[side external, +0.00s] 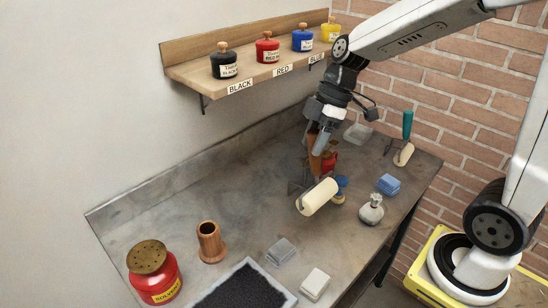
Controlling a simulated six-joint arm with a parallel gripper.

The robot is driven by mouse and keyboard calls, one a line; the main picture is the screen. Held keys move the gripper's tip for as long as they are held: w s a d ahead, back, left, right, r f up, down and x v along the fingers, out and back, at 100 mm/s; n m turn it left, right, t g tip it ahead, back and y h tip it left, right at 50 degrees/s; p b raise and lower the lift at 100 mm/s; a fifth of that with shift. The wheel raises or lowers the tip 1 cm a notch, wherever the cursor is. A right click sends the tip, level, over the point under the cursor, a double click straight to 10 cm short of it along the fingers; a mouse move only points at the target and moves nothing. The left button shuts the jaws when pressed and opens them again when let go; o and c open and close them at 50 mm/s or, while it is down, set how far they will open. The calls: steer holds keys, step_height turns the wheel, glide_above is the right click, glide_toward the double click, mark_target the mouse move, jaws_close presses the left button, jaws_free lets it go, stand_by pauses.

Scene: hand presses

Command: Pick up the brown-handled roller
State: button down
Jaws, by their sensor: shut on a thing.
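The brown-handled roller has a cream cylinder (317,197) and a brown handle (315,160). The handle stands roughly upright, with the cream cylinder below it, at the right half of the metal bench. My gripper (320,143) reaches down from above and is shut on the brown handle. The fingertips are partly hidden by the gripper body and handle. I cannot tell whether the cylinder touches the bench.
A red object (330,162) and a blue-topped item (340,184) are close behind the roller. A teal-handled roller (404,142), blue cloths (388,184) and a metal bottle (371,209) stand right. The shelf (250,70) with ink jars hangs above left. The bench's middle left is clear.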

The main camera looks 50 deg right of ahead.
steer(key=shift+s+r, duration=0.15)
steer(key=shift+s, duration=0.1)
steer(key=shift+w, duration=0.15)
stand_by(0.5)
